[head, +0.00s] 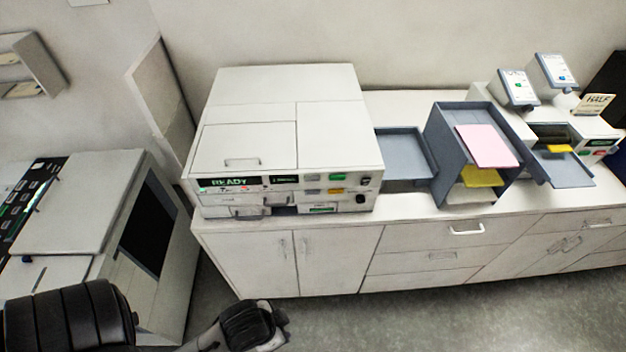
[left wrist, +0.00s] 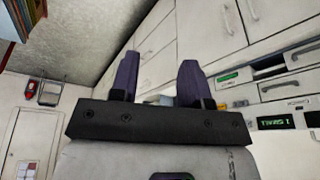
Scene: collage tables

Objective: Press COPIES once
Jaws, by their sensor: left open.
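The pale copier (head: 330,118) stands on the left end of the long counter. Its front panel has a dark display reading READY (head: 232,182), a second small display (head: 284,179), a green button (head: 337,177), an orange button (head: 337,190) and grey buttons beside them. The labels are too small to read, so I cannot tell which is COPIES. My left arm comes in low at the left of the head view and ends below the counter front, apart from the copier. In the left wrist view my left gripper (left wrist: 157,78) has two dark fingers spread apart with nothing between them. My right gripper is not in view.
A grey tray (head: 405,150) and a grey sorter (head: 440,135) with pink and yellow sheets stand right of the copier. Two small screen units (head: 519,87) (head: 555,70) are farther right. Another machine (head: 75,215) stands at the left. Cabinet drawers (head: 440,235) line the counter front.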

